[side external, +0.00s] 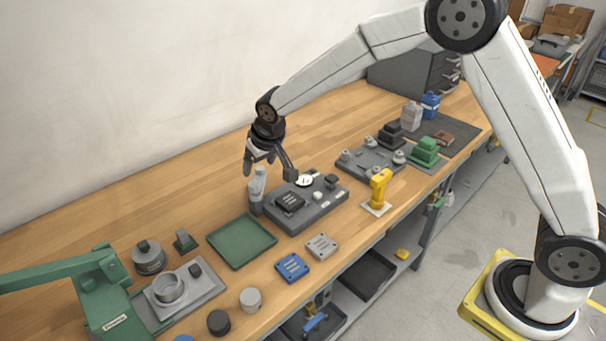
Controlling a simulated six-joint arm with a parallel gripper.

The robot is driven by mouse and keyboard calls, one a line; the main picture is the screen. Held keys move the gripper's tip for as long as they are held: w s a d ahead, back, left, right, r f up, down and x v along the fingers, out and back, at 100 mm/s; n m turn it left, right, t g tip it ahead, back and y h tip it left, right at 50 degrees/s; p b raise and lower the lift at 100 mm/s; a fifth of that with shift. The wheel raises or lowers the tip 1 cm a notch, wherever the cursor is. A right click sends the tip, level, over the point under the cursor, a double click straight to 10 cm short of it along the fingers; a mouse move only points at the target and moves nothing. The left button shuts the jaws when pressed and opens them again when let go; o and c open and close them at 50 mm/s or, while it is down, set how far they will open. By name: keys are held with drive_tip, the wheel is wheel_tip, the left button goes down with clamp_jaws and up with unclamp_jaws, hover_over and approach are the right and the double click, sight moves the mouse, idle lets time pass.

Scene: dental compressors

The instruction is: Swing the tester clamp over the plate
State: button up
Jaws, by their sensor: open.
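The tester (325,208) is a dark grey block on the bench with a round white gauge (304,180) at its back. A dark plate (290,201) with slots lies on the left part of its top. A light grey upright piece (257,186), which looks like the clamp, stands at the tester's left end, beside the plate and not over it. My gripper (268,170) points down just above this piece, fingers spread and open. One finger is left of the piece's top and the other is to its right, near the gauge. Contact cannot be told.
A green tray (241,241) lies left of the tester. A yellow tool (379,189) stands at right, and a grey fixture (368,160) lies behind it. A blue plate (292,267) and a grey plate (321,245) lie in front. A green press (105,290) stands at far left.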

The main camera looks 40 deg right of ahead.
sight(254, 183)
drive_tip(key=shift+x, duration=3.9)
clamp_jaws()
